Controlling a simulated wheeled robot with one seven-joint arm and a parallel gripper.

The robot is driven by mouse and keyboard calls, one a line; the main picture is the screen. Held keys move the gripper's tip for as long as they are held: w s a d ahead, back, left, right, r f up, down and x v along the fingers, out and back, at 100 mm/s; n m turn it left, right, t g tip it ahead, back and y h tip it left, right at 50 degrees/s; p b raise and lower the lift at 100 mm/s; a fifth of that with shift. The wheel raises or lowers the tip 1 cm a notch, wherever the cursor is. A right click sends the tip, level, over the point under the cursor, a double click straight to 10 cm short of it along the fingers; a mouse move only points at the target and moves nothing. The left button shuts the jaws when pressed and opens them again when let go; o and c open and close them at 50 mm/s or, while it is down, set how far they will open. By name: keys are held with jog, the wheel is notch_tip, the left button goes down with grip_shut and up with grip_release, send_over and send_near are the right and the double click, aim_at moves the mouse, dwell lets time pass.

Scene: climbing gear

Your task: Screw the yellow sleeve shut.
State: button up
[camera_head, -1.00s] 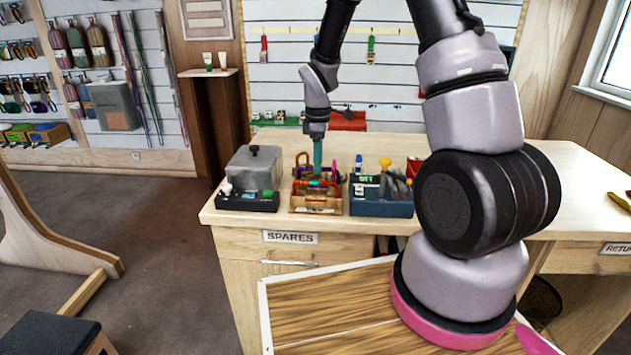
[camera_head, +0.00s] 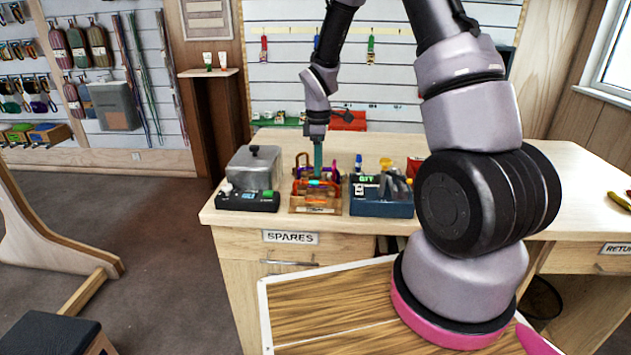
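A small wooden tray (camera_head: 315,208) stands on the counter and holds several carabiners (camera_head: 330,186) in orange, purple and brown. My gripper (camera_head: 318,172) points straight down over this tray, its teal end among the carabiners. The fingers are too small to tell whether they are open, shut or touching a carabiner. I cannot make out a yellow sleeve on any of the carabiners. A small yellow piece (camera_head: 386,164) shows at the blue box to the right of the tray, but I cannot tell what it is.
A grey-lidded device (camera_head: 253,168) stands close left of the tray. A dark blue box (camera_head: 381,205) with upright tools stands close right. My own arm hides part of the counter (camera_head: 560,170). The counter's right side is mostly clear, with a yellow item (camera_head: 619,201) at its edge.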

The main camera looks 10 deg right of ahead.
jog(key=shift+f, duration=0.9)
jog(key=shift+s, duration=0.1)
jog(key=shift+s+a, duration=0.25)
jog(key=shift+s, duration=0.35)
jog(key=shift+r, duration=0.15)
jog(key=shift+d+r, duration=0.1)
jog(key=shift+r, duration=1.2)
jog(key=shift+w+d, duration=0.25)
jog(key=shift+w, duration=0.4)
